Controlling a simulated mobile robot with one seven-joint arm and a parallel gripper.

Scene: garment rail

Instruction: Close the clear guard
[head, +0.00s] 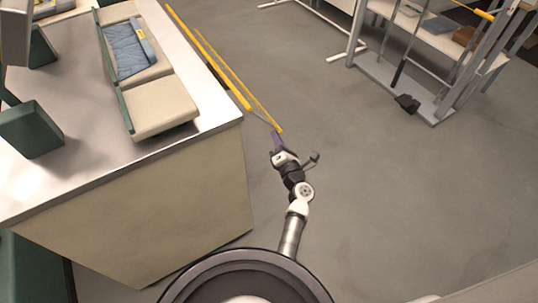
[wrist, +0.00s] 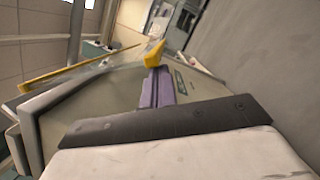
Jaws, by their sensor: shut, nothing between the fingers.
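The clear guard (head: 222,70) is a see-through panel with yellow edge bars. In the head view it runs along the right side of the counter, its near end by the counter's front right corner. In the wrist view a yellow bar end (wrist: 155,50) shows just beyond my fingertips, and another yellow bar (wrist: 62,76) slants off to the left. My gripper (head: 276,135) has purple fingers, shut and empty, at the near end of the yellow bar. The fingers also show in the wrist view (wrist: 155,72). I cannot tell whether they touch the bar.
The counter (head: 190,160) stands left of my arm, with a cream padded board (head: 158,105) and a folded blue garment (head: 126,48) on it. A grey metal rack (head: 400,88) stands at the upper right. The grey floor (head: 400,190) right of my arm is clear.

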